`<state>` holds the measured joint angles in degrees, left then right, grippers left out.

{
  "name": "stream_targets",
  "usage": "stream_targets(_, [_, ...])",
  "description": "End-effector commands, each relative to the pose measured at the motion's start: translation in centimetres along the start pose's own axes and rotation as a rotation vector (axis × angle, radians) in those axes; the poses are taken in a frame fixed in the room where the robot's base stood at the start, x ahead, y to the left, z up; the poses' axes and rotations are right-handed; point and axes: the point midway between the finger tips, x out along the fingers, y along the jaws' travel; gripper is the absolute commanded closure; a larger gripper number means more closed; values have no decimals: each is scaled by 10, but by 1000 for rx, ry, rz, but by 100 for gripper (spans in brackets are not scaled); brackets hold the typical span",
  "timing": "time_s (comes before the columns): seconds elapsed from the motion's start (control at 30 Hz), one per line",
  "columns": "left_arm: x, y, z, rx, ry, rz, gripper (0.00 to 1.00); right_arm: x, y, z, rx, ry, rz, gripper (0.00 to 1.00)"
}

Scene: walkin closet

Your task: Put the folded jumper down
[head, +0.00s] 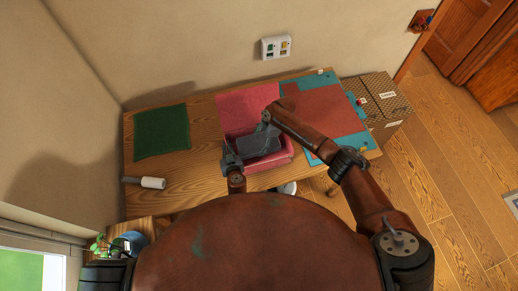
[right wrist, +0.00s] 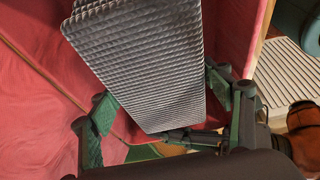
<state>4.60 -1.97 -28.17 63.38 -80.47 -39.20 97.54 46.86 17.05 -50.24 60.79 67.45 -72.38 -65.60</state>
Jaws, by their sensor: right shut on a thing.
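The folded jumper (right wrist: 140,60) is a grey, ribbed, block-shaped bundle. In the head view it shows as a dark grey slab (head: 262,144) over a pinkish-red open box (head: 285,163). My right gripper (right wrist: 165,112) is shut on the jumper, with a green-padded finger on either side. The box's red inside (right wrist: 45,100) surrounds the jumper in the right wrist view. I cannot tell whether the jumper touches the box bottom. My left gripper (head: 231,158) is at the box's left side; its finger opening is too small to judge.
The wooden table (head: 190,180) holds a green cloth (head: 162,130), a pink cloth (head: 247,105), a red mat (head: 325,110) on a teal sheet, and a white roller (head: 152,183) at the left. Patterned boxes (head: 385,100) stand to the right.

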Motion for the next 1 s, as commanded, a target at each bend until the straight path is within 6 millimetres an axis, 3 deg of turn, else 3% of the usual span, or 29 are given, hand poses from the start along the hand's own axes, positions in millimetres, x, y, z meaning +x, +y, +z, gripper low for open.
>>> stream_targets(0.4, [0,0,-1,0,1,0,100,42,1,16,2,1,0,62])
stream_targets(0.87, [0,0,-1,0,1,0,100,50,1,20,1,1,2,62])
stream_targets(0.9, [0,0,-1,0,1,0,100,50,1,20,0,0,2,27])
stream_targets(1.0, [0,0,-1,0,1,0,100,50,1,20,0,0,2,20])
